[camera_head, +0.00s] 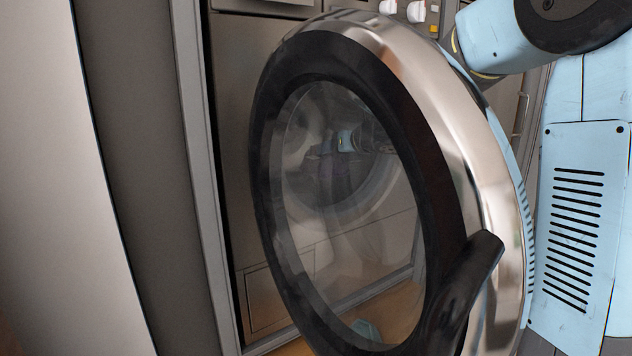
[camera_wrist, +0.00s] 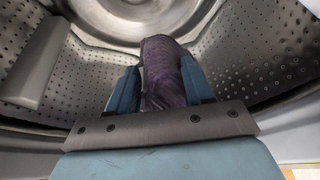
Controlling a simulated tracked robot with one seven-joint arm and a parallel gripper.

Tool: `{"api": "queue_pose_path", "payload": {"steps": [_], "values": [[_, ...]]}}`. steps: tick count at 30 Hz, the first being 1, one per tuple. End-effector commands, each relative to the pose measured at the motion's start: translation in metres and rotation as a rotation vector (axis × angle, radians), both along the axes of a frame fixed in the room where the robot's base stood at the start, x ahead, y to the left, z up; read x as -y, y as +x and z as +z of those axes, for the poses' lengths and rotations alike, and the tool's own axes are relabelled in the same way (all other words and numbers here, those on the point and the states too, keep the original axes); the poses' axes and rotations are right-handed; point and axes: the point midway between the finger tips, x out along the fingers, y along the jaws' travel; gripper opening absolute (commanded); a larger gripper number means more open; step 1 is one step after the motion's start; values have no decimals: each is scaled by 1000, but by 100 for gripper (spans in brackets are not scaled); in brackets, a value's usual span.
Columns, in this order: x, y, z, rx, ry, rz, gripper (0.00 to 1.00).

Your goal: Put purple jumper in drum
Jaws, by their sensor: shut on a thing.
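The purple jumper (camera_wrist: 162,68) is a dark purple bundle between the blue fingers of my gripper (camera_wrist: 163,82) in the wrist view. My gripper is shut on it, inside the metal drum (camera_wrist: 250,55), whose perforated wall surrounds it. The jumper's far end reaches toward the drum's back; I cannot tell whether it touches the drum. In the head view, the jumper (camera_head: 333,165) and the gripper show only dimly through the glass of the open washer door (camera_head: 345,210).
The open round door, with a chrome rim (camera_head: 455,110) and a black handle (camera_head: 465,290), stands in front of the machine. A grey paddle (camera_wrist: 35,65) juts from the drum wall at left. A grey panel (camera_head: 150,180) stands left of the machine.

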Motion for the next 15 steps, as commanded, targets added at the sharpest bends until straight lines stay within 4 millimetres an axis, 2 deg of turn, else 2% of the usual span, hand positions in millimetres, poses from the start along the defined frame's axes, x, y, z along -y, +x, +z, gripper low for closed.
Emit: {"api": "queue_pose_path", "payload": {"steps": [4, 9, 15], "values": [[-22, 21, -14, -2, 1, 3, 2], [-36, 36, -41, -3, 1, 1, 2], [-46, 47, -59, 1, 1, 0, 2]]}}
